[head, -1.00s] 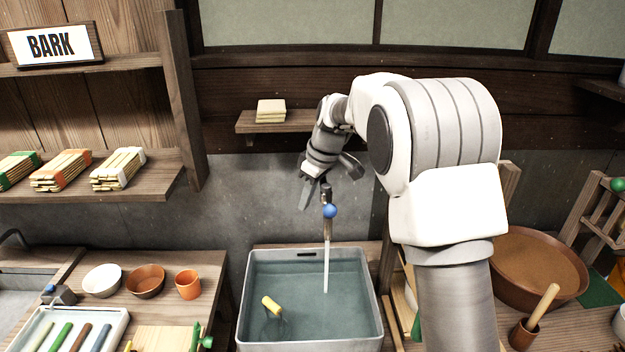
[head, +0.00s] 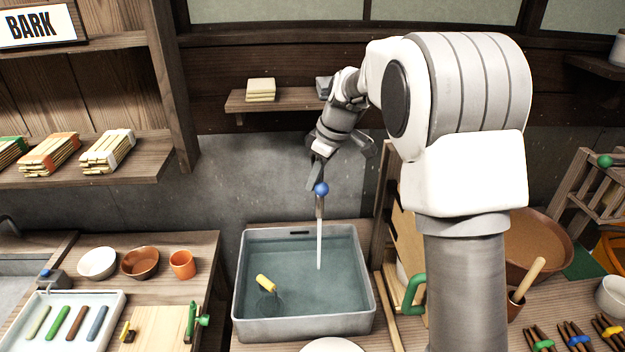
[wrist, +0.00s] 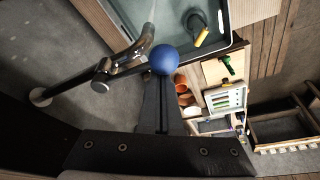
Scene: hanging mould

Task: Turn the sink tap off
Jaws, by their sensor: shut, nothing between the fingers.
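The sink tap shows as a dark spout with a blue ball knob (head: 321,189) above the grey sink (head: 245,285). A pale stream of water (head: 319,245) runs from it into the sink, which holds water. In the wrist view the blue knob (wrist: 163,59) sits beside the metal tap pipe (wrist: 122,63). My gripper (head: 315,182) is shut and empty, its fingertips right at the knob. In the wrist view the closed fingers (wrist: 160,82) point at the knob's near side; I cannot tell whether they touch it.
A yellow-handled tool (head: 266,284) is in the sink. Left of it a table holds bowls (head: 140,262), an orange cup (head: 182,264) and a white tray (head: 115,300). A small wall shelf (head: 285,100) is behind the arm. A wooden rack and a brown bowl (head: 540,245) stand to the right.

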